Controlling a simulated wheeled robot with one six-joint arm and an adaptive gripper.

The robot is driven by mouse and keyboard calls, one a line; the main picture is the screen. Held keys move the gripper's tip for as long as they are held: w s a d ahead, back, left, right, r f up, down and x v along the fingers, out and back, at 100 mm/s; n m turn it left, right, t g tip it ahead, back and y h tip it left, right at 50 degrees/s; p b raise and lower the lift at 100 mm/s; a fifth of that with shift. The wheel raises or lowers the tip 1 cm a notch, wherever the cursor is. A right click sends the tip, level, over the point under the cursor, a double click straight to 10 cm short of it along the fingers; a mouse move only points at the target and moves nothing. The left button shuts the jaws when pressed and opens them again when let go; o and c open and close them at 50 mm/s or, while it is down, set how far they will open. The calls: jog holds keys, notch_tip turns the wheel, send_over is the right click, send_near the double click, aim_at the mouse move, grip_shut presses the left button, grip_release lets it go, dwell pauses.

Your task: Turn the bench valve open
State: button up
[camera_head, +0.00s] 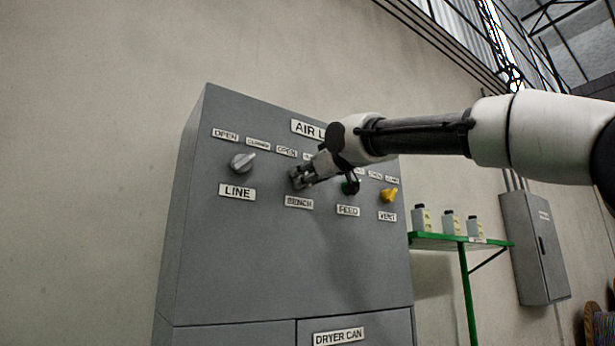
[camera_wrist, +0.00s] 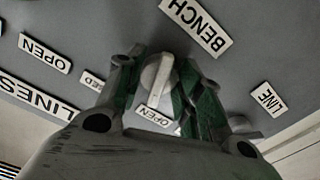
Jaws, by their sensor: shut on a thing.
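The bench valve is a round grey knob with a raised pale bar (camera_wrist: 158,78), in the middle of the wrist view. Its BENCH label (camera_head: 299,202) sits below it on the panel; the label is upside down in the wrist view (camera_wrist: 197,24). My gripper (camera_head: 301,178) is at the panel just above that label and covers most of the knob in the head view. In the wrist view its two green-lined fingers are on either side of the knob and shut on it. The bar slants, nearly upright in the wrist picture. An OPEN label shows between the fingers.
A green shelf (camera_head: 440,240) with white bottles stands right of the cabinet.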

jog(key=n, duration=0.4)
jog(key=shift+n, duration=0.3)
dwell(0.4)
jog(key=o, duration=1)
jog(key=shift+o, duration=0.2)
jog(key=v, duration=1.2)
